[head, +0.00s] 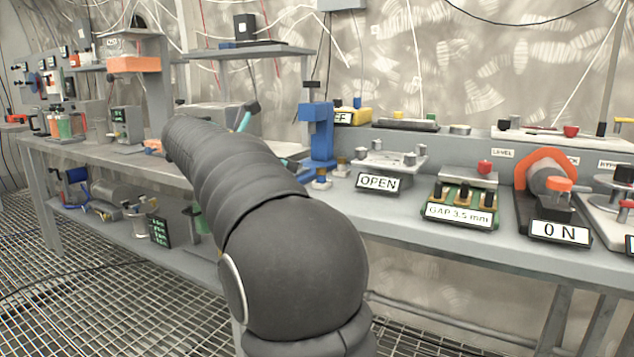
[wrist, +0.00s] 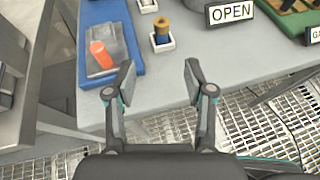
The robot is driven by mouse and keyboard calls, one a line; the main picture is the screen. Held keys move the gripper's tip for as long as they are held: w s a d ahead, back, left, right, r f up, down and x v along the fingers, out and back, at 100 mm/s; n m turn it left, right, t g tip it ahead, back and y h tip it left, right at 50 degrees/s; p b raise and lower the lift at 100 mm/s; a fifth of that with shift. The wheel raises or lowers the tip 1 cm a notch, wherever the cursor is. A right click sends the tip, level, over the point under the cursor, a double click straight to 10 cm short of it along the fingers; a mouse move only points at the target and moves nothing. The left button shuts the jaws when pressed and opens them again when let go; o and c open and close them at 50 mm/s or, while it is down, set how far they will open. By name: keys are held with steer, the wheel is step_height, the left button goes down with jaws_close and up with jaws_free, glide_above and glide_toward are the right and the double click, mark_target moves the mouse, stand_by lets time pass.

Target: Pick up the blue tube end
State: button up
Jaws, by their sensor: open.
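In the wrist view, a small upright cylinder (wrist: 162,31), brass-coloured on top and blue lower down, stands in a white square holder (wrist: 162,43) on the grey bench. Its blue part looks like the blue tube end, but I cannot be sure. In the head view, small brass-topped pieces (head: 342,163) stand right of the blue stand. My gripper (wrist: 159,78) is open and empty. In the wrist view its fingertips show below the cylinder, apart from it, across the bench's front edge. In the head view my arm hides most of the gripper.
Left of the cylinder, a blue stand (head: 317,130) has a base (wrist: 126,66) carrying a grey block with an orange part (wrist: 101,54). A second white holder (wrist: 147,6) stands behind. The OPEN sign (wrist: 231,11) is to the right. Bare bench (wrist: 225,60) lies between.

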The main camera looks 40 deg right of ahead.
glide_toward(318, 174)
steer(key=x, duration=0.3)
steer(key=shift+d+b, duration=0.3)
steer(key=shift+b, duration=0.1)
steer(key=shift+r+b+x, duration=0.15)
steer(key=shift+b+x, duration=0.05)
steer(key=shift+x, duration=1.25)
steer(key=shift+r+b+x, duration=0.15)
steer(key=shift+b+x, duration=0.05)
steer(key=shift+x, duration=1.25)
steer(key=shift+s+d, duration=0.1)
steer(key=shift+s, duration=0.05)
steer(key=c, duration=1)
